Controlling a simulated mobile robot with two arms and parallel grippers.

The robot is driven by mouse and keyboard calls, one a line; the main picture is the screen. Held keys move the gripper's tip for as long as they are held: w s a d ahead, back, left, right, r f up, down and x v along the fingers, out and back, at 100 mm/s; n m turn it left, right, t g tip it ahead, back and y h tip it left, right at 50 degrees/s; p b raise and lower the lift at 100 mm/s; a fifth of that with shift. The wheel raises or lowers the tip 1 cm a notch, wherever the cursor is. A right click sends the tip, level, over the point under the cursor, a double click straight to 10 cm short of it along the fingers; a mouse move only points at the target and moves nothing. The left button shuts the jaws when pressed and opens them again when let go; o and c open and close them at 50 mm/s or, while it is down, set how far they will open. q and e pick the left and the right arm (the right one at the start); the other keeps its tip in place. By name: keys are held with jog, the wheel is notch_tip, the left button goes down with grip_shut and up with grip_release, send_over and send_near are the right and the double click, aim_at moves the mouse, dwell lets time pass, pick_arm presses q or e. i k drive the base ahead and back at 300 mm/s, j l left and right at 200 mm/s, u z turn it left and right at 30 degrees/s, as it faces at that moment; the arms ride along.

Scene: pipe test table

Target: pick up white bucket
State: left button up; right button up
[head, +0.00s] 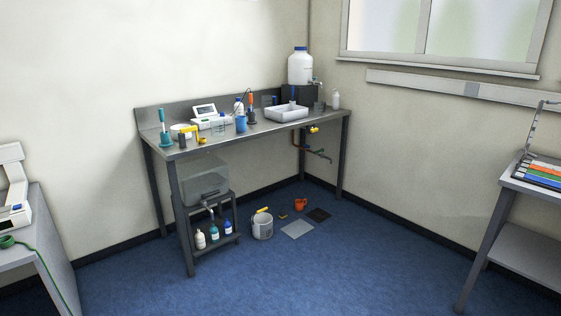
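The white bucket (262,227) stands upright on the blue floor, in front of the steel table and to the right of a low shelf stand. It looks light grey-white. A yellow piece (262,210) shows at its rim; I cannot tell whether it is a handle grip or a separate thing. Neither of my grippers shows in the head view, and nothing is touching the bucket.
The steel table (270,131) carries lab gear. A shelf stand (214,243) with bottles stands left of the bucket. The foreground floor is clear.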

aim_at(262, 222)
jog(key=i, duration=2.8)
